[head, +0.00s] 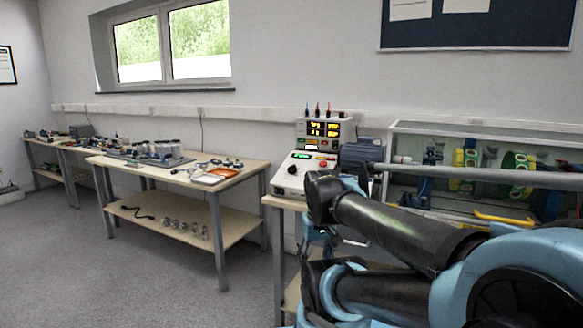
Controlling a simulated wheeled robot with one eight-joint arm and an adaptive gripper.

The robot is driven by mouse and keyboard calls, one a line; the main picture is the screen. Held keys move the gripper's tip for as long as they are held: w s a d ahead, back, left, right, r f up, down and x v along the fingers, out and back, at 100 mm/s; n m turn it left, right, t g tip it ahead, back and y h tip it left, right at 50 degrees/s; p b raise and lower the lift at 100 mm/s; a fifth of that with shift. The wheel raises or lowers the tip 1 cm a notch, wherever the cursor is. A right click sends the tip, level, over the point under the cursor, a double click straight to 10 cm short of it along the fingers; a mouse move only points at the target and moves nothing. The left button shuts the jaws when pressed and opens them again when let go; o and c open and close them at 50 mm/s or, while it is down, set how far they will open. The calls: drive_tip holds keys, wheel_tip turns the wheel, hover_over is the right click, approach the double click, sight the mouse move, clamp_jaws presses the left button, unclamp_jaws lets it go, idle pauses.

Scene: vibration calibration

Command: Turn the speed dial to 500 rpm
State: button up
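The control unit (290,184) is a white box with a sloped front panel on a bench at the middle of the head view. A round black knob (292,169), which looks like the speed dial, sits at the left of that panel. Its pointer and markings are too small to read. Behind the panel stands a display unit (341,130) with lit yellow digits, too small to read. My arm crosses the foreground at the lower right and covers the panel's lower right side. I cannot make out my gripper; nothing is seen touching the knob.
A red button (323,165) is on the same panel. A grey motor-like block (362,153) stands to the right, beside a clear guarded enclosure (490,160) with green and yellow parts. A wooden workbench (240,178) is at left. Open floor (150,280) lies in front of it.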

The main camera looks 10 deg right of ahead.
drive_tip(key=w+r+n, duration=0.4)
drive_tip(key=w+r, duration=0.3)
drive_tip(key=r, duration=0.1)
wheel_tip(320, 180, up, 22)
drive_tip(key=n+t+h, duration=0.2)
drive_tip(key=n+h, duration=0.2)
drive_tip(key=n, duration=1.1)
hover_over(292, 166)
drive_tip(key=s+a, duration=0.6)
drive_tip(key=x, duration=1.7)
drive_tip(key=shift+c, duration=0.6)
drive_tip(key=shift+a+r, duration=0.1)
drive_tip(key=c, duration=0.9)
